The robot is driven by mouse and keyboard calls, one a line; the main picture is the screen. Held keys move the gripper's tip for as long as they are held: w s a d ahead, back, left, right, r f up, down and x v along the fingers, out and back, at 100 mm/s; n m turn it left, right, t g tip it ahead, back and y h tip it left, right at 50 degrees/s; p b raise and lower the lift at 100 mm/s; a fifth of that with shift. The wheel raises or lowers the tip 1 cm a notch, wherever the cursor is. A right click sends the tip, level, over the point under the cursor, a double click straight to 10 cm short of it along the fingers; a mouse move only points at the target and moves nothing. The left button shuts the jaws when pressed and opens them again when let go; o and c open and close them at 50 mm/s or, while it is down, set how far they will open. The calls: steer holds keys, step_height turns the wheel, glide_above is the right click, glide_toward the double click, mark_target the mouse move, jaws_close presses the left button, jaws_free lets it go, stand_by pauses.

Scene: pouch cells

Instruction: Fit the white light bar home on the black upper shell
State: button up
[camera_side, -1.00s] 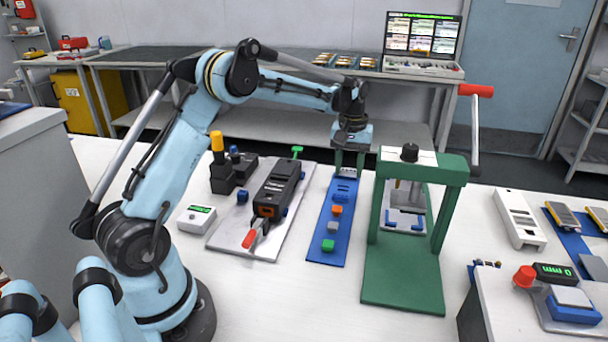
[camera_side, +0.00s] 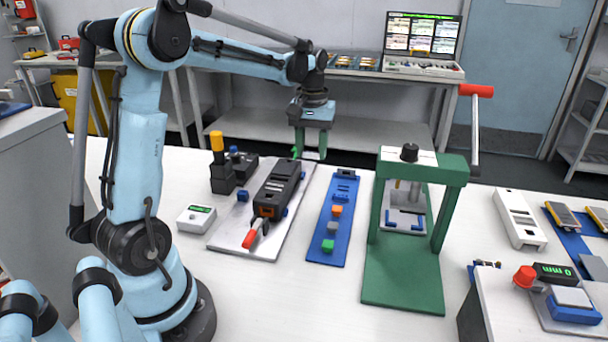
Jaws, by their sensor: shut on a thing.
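The black upper shell (camera_side: 283,186) lies on a pale grey plate (camera_side: 230,232), with an orange block and a red-handled clamp at its near end. My gripper (camera_side: 309,158) points down, raised above the table just beyond the far right end of the shell. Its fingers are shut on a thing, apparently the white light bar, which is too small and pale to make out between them. The shell and the gripper are apart. The far holder (camera_side: 345,173) on the blue tray (camera_side: 319,256) shows no white bar.
The blue tray holds orange, grey and green blocks. A green press (camera_side: 405,275) with a red-handled lever stands to the right. A dark switch box (camera_side: 222,180) and a small white meter (camera_side: 196,218) stand left of the plate. A white housing (camera_side: 520,220) lies far right.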

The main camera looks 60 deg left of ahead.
steer(key=s+a, duration=0.5)
steer(key=s, duration=0.1)
steer(key=shift+s+r, duration=0.15)
steer(key=shift+r, duration=0.05)
steer(key=shift+f, duration=2.9)
steer(key=shift+f, duration=0.65)
steer(key=shift+r, duration=0.35)
steer(key=shift+f, duration=0.45)
stand_by(0.8)
steer(key=shift+r, duration=0.1)
steer(key=shift+r, duration=0.35)
